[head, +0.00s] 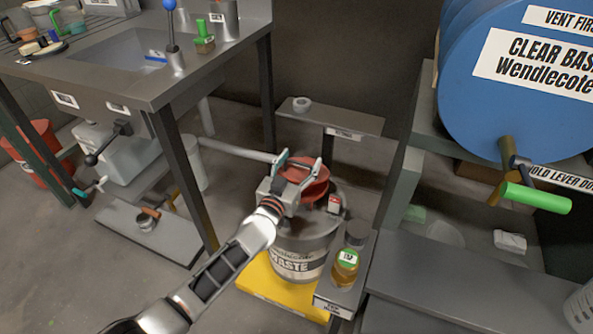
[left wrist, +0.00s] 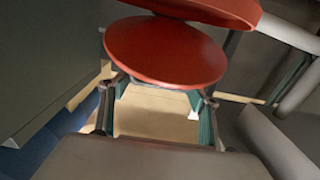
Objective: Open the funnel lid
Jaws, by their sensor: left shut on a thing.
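The red funnel with its lid (head: 305,181) is on top of the grey waste can (head: 300,262). My left gripper (head: 300,164) reaches it from the lower left, with one finger on each side of the red part. In the left wrist view the round red lid (left wrist: 165,52) lies just beyond the fingertips (left wrist: 165,90), and a second red rim (left wrist: 215,8) shows behind it at the top edge. The gripper is shut on the lid; the exact contact is partly hidden. How far the lid is tilted is hard to tell. My right gripper is not in view.
The can stands on a yellow base (head: 275,292). A small shelf with an amber bottle (head: 346,265) is close on its right. A grey bench (head: 150,85) is at left, a narrow shelf (head: 345,120) behind, and a blue drum (head: 520,110) with a green-handled lever (head: 537,197) at right.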

